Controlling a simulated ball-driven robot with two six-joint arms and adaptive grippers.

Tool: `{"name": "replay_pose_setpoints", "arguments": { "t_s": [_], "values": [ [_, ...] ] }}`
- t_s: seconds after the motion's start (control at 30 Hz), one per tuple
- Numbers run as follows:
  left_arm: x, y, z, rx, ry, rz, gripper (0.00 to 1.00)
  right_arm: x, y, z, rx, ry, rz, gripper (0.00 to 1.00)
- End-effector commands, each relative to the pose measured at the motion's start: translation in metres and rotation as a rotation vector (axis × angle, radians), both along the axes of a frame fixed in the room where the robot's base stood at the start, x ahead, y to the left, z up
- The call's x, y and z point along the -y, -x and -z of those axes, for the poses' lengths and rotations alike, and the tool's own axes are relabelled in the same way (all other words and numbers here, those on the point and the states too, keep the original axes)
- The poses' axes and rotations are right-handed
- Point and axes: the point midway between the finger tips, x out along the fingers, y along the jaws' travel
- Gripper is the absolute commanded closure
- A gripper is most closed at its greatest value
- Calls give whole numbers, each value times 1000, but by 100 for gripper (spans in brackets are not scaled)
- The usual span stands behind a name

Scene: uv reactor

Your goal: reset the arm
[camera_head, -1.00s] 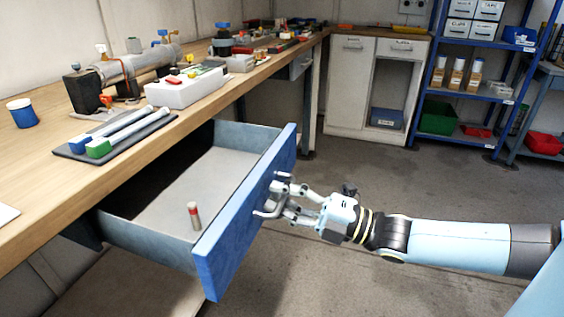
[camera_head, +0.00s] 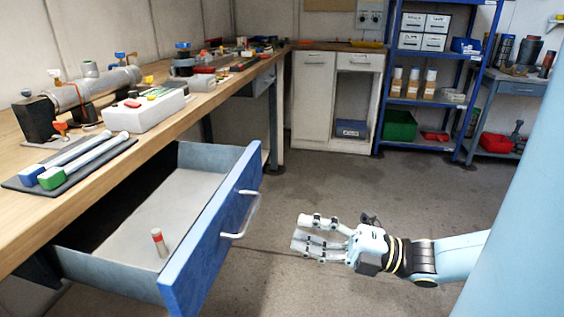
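My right gripper (camera_head: 308,237) is open and empty. It hangs over the floor to the right of the drawer handle (camera_head: 243,214), clear of it. My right arm comes in from the right edge. The blue-fronted drawer (camera_head: 214,240) stands pulled out from under the wooden bench. A small cylinder with a red band (camera_head: 159,242) stands upright inside the drawer near its front. My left gripper is out of view.
On the bench (camera_head: 90,190) lie a dark mat with two long tools (camera_head: 85,160), a white box (camera_head: 144,110) and a metal cylinder apparatus (camera_head: 85,92). A blue shelf rack (camera_head: 456,55) and white cabinet (camera_head: 313,95) stand at the back. The floor between is clear.

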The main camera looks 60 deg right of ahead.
Motion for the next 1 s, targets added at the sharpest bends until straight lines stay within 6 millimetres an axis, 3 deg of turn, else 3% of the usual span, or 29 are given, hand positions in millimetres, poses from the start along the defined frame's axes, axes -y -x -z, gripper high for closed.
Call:
{"name": "replay_pose_setpoints", "arguments": {
  "t_s": [0.17,0.7,0.83,0.87,0.93,1.0],
  "values": [
    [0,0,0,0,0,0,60,4,9,2,0,0,0,66],
    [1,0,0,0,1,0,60,4,8,2,0,0,0,66],
    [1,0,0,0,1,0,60,-3,-6,-2,38,-29,29,66],
    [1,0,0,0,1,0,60,-3,-10,5,38,-44,55,66],
    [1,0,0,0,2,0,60,-1,-17,42,-39,-75,140,66],
    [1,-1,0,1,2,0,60,1,-19,92,-189,-147,225,66]
  ]
}}
